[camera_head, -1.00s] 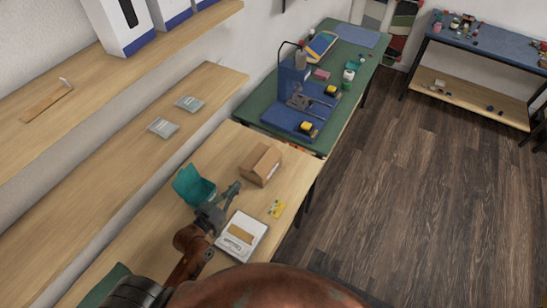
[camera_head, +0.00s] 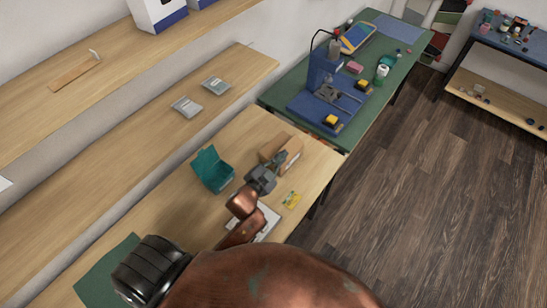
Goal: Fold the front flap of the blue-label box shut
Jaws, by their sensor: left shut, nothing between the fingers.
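A small brown cardboard box (camera_head: 292,146) stands on the wooden bench. A pale patch shows on its right side, but the picture is too small to tell a blue label. My left gripper (camera_head: 281,156) is shut and empty at the near side of the box, covering part of that side. I cannot tell whether the fingers touch the box or its front flap. The state of the flap is hard to make out behind the gripper. My right gripper is not in view.
An open teal box (camera_head: 213,171) stands left of the gripper. A blue fixture (camera_head: 322,84) stands on the green mat beyond. Wooden shelves (camera_head: 150,115) run along the left wall.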

